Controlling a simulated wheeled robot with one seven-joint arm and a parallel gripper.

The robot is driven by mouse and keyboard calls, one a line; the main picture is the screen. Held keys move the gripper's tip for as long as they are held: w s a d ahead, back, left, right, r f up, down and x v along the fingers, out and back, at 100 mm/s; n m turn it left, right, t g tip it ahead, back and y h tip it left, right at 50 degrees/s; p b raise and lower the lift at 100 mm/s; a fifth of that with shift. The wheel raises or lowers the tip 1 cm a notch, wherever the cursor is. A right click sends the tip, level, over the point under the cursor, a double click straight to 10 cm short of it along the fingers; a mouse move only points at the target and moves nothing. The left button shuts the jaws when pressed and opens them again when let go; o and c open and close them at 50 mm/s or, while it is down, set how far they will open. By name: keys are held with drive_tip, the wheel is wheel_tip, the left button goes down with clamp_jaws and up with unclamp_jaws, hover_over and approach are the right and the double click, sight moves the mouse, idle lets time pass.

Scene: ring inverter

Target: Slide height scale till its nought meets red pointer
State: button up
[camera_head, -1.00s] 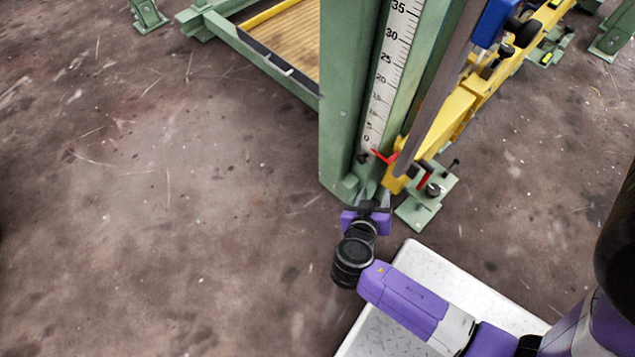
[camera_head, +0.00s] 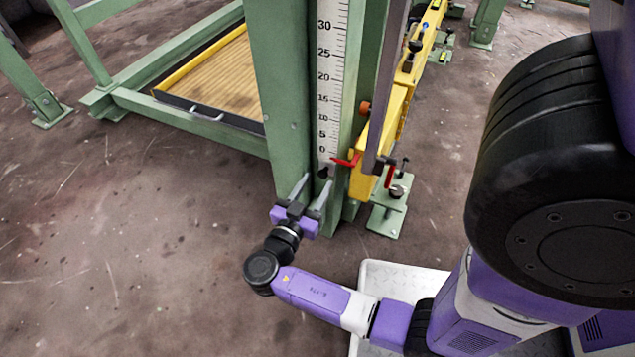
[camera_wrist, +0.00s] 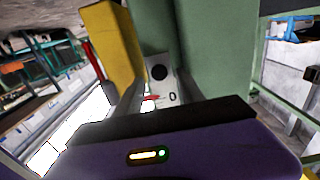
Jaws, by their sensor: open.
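The white height scale (camera_head: 331,85) with black numbers runs up the green post in the head view. Its nought is at the lower end, slightly above the red pointer (camera_head: 346,161), which points left at the scale. A black knob (camera_head: 323,172) sits at the scale's foot, below the nought. My gripper (camera_head: 317,184) is open and empty, its two grey fingers reaching up towards the knob; I cannot tell whether the knob is between them. The wrist view shows the knob (camera_wrist: 159,73), the nought on the scale (camera_wrist: 172,97) and the red pointer (camera_wrist: 150,98) close together.
A yellow beam (camera_head: 372,140) with a red-handled lever (camera_head: 390,172) stands right of the scale. A green floor foot (camera_head: 388,212) is beside the post's base. A wooden-floored, green-framed platform (camera_head: 215,85) lies behind left. The floor at left is bare.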

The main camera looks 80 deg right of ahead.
drive_tip(key=shift+x, duration=1.1)
drive_tip(key=shift+c, duration=0.3)
clamp_jaws()
drive_tip(key=shift+f, duration=0.1)
